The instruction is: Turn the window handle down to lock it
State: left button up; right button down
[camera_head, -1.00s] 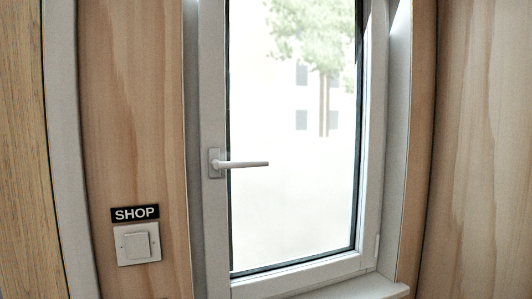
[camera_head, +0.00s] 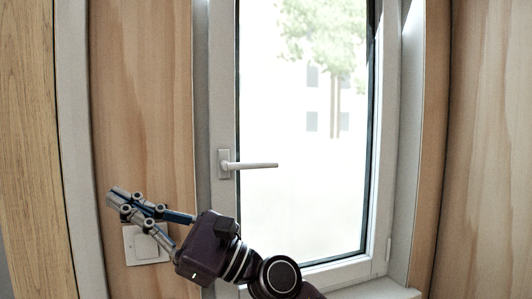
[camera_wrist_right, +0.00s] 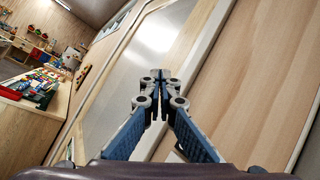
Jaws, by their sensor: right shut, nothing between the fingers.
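The window handle (camera_head: 248,165) is a light grey lever on the left side of the white window frame (camera_head: 220,110). It points horizontally to the right from its base plate. My right gripper (camera_head: 115,194) comes in from the bottom right in the head view. It is left of and below the handle, apart from it, in front of the wood panel. Its fingers point left and are shut and empty. In the right wrist view the fingertips (camera_wrist_right: 160,75) meet, and the handle is not seen there. My left gripper is not in view.
A white light switch (camera_head: 145,245) is on the wood panel, partly behind my right gripper. The "SHOP" sign is hidden. A window sill (camera_head: 385,289) juts out at lower right. In the right wrist view a counter (camera_wrist_right: 40,105) with colourful items stands at left.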

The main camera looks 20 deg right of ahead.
jog(key=w+d+r+n+t+h, duration=0.2)
jog(key=w+d+r+n+h, duration=0.1)
jog(key=d+n+h, duration=0.5)
jog(key=w+d+r+n+t+h, duration=0.2)
jog(key=w+d+r+n+h, duration=0.2)
jog(key=d+n+h, duration=0.35)
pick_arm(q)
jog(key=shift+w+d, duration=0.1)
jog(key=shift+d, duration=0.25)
pick_arm(e)
jog(key=s+d+r+t+h, duration=0.1)
jog(key=s+d+r+h, duration=0.1)
jog(key=d+r+h, duration=0.4)
jog(key=d, duration=0.5)
jog(key=shift+d+r+t, duration=0.25)
jog(key=shift+d+t, duration=0.15)
jog(key=shift+h, duration=0.25)
jog(key=p, duration=0.3)
send_over(248, 165)
jog(key=d, duration=0.4)
notch_tip(248, 165, down, 4)
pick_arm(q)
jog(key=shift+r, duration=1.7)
pick_arm(e)
jog(key=shift+s+f, duration=0.3)
jog(key=shift+f, duration=0.8)
jog(key=shift+s+f, duration=0.25)
jog(key=shift+f, duration=0.8)
